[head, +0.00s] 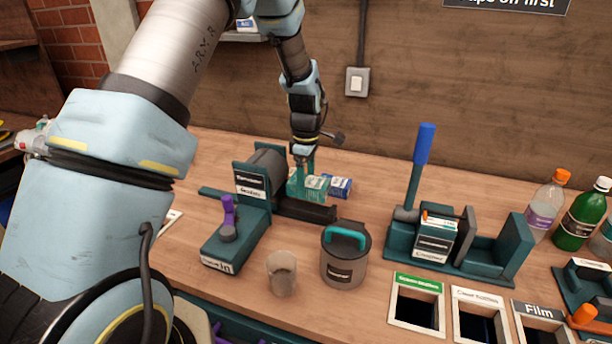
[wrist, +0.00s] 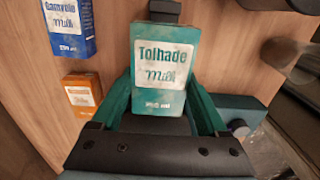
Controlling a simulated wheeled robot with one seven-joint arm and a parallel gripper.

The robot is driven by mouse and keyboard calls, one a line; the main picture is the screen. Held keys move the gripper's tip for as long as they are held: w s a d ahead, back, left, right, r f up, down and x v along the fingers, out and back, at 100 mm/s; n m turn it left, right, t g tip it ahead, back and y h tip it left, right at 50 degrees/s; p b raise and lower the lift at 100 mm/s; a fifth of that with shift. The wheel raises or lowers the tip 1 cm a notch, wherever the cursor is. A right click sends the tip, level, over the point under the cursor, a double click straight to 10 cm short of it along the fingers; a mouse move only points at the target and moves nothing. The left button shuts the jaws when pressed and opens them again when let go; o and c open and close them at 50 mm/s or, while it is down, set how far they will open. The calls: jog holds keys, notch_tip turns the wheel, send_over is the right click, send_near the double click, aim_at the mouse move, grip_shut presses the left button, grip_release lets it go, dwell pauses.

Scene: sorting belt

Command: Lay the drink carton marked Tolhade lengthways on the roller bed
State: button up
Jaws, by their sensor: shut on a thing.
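The teal drink carton marked Tolhade (wrist: 160,65) is between the two teal fingers of my gripper (wrist: 161,95) in the wrist view. The fingers are shut on its sides, and its labelled face is towards the wrist camera. In the head view the teal carton (head: 315,187) is below my gripper (head: 303,168), behind the dark bed (head: 305,209) of a teal machine with a big dark roller (head: 266,168). That bed looks like the roller bed; its surface is partly hidden. I cannot tell whether the carton touches the table.
A blue milk carton (wrist: 70,27) and an orange carton (wrist: 82,92) stand left of my gripper in the wrist view. The blue one (head: 341,186) is beside the teal carton. A lidded canister (head: 345,265) and a cup (head: 282,273) stand in front. A blue-handled press (head: 421,160) is right.

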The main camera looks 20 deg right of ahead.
jog(key=shift+f+b, duration=1.25)
jog(key=shift+f, duration=0.8)
jog(key=shift+f, duration=0.25)
jog(key=o, duration=1.2)
